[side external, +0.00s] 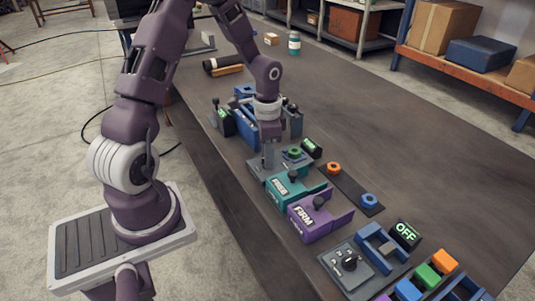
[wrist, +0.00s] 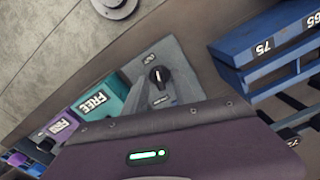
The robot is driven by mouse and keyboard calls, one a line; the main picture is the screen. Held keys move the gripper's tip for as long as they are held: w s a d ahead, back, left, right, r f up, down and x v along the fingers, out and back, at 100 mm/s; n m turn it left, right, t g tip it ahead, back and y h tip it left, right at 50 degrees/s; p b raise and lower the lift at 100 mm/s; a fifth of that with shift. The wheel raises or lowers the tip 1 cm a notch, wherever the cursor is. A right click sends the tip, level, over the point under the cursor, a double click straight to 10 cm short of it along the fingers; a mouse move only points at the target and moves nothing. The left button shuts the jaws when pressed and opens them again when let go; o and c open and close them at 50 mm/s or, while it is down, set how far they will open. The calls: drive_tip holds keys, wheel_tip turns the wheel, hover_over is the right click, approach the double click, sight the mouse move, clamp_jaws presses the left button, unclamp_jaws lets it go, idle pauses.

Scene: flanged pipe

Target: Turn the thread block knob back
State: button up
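In the wrist view a black round knob (wrist: 158,75) with a pale pointer mark sits on a grey block (wrist: 172,50), with small dark labels on either side. I cannot read these labels or be sure that this is the thread block. In the side view the grey block (side external: 257,169) is mostly behind my gripper (side external: 268,163), and its knob is hidden there. My gripper points down just over or at this block.
Beside the block stand a teal FREE box (side external: 290,190), a purple FIRM box (side external: 318,216) and a blue rack (side external: 245,130). A green ring (side external: 295,153) is close to my gripper. Another knob (side external: 348,262) sits near an OFF display (side external: 406,233).

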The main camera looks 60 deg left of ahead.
clamp_jaws()
drive_tip(key=n, duration=0.4)
unclamp_jaws()
drive_tip(key=shift+r, duration=0.1)
wheel_tip(320, 180, up, 6)
drive_tip(key=shift+r, duration=0.45)
